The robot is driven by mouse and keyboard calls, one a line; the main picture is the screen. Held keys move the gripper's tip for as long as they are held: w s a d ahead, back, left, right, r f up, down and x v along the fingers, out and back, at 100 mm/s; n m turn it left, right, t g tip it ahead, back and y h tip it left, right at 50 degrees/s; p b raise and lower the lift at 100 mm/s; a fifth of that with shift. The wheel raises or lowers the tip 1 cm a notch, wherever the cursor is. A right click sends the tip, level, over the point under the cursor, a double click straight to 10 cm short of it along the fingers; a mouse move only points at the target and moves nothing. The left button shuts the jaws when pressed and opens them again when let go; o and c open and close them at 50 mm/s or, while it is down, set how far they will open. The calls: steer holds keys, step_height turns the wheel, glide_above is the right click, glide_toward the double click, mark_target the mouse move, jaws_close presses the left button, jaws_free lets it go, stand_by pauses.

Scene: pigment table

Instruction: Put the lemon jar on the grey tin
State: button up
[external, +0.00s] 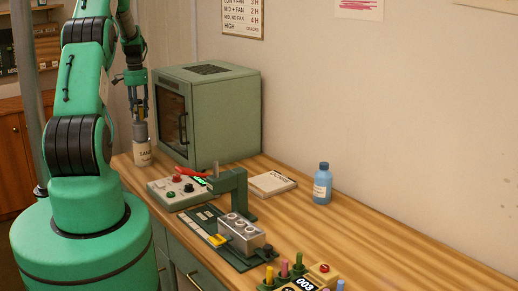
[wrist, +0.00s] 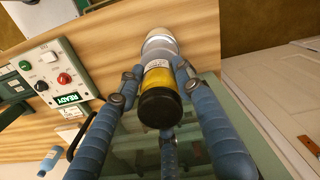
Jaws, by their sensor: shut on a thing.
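My gripper (wrist: 157,78) is shut on the lemon jar (wrist: 157,82), a yellow jar with a black lid; the lid faces the wrist camera. In the external view my gripper (external: 139,118) points down at the table's far left, and its fingers largely hide the jar. Directly below the fingers is a grey cylinder, seemingly the grey tin (external: 140,132), above a cream labelled container (external: 143,154). In the wrist view a pale grey shape (wrist: 159,47) lies just beyond the jar's yellow part. I cannot tell whether jar and tin touch.
A green oven-like cabinet (external: 225,115) stands close to the right of my gripper. A control panel (external: 172,194), a green stand (external: 232,185), a grey block with holes (external: 240,236), a book (external: 272,184) and a blue bottle (external: 322,184) lie farther right. The table's right back is clear.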

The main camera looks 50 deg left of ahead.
steer(key=shift+f, duration=0.55)
steer(key=shift+f, duration=0.1)
steer(key=o, duration=1.2)
step_height(320, 180, up, 12)
steer(key=shift+r, duration=0.1)
stand_by(0.7)
